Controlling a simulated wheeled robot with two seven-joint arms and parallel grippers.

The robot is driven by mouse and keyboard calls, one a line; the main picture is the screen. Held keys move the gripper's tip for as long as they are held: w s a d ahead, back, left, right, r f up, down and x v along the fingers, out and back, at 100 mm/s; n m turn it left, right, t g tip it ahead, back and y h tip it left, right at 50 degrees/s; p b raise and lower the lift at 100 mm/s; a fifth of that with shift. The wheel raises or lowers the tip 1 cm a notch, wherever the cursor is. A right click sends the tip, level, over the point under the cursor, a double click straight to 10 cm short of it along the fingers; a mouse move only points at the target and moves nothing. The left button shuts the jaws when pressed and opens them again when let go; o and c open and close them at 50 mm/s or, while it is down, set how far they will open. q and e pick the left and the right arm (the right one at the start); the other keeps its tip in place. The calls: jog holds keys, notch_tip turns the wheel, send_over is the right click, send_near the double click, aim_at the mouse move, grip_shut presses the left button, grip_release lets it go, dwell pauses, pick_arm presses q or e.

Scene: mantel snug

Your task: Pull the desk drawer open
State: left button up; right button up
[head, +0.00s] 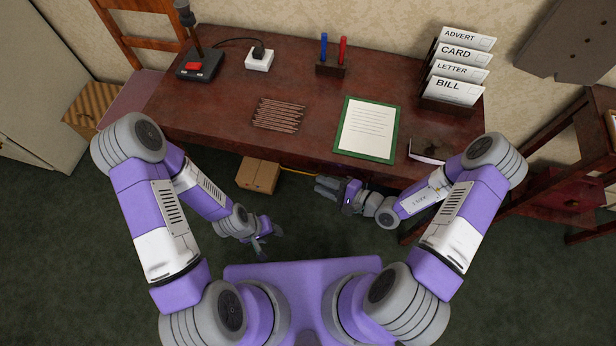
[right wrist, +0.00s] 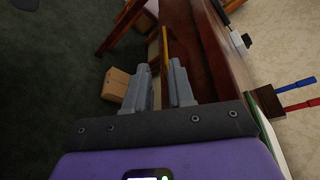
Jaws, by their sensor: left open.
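The dark red wooden desk (head: 220,116) spans the head view. Its drawer front is mostly hidden under the desktop's front edge. A thin brass bar handle (head: 298,172) shows below that edge and runs to my right gripper (head: 318,187). In the right wrist view the handle (right wrist: 164,45) runs in line with the space between the two grey fingers (right wrist: 167,72). The fingers sit close together on either side of it; whether they touch it I cannot tell. My left gripper (head: 271,238) is open and empty, lower left, away from the desk.
A cardboard box (head: 257,176) stands on the floor by the desk's front.

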aim_at(306, 173)
jog(key=shift+m+t, duration=0.3)
jog(key=shift+t, duration=0.1)
jog(key=x, duration=0.2)
jog(key=b+x, duration=0.1)
jog(key=x, duration=0.2)
jog(key=w+b+x, duration=0.1)
jog(key=x, duration=0.1)
jog(key=shift+w+d+f, duration=0.1)
jog(key=shift+d+f, duration=0.05)
jog(key=shift+f, duration=0.1)
jog(key=shift+c, duration=0.4)
grip_shut()
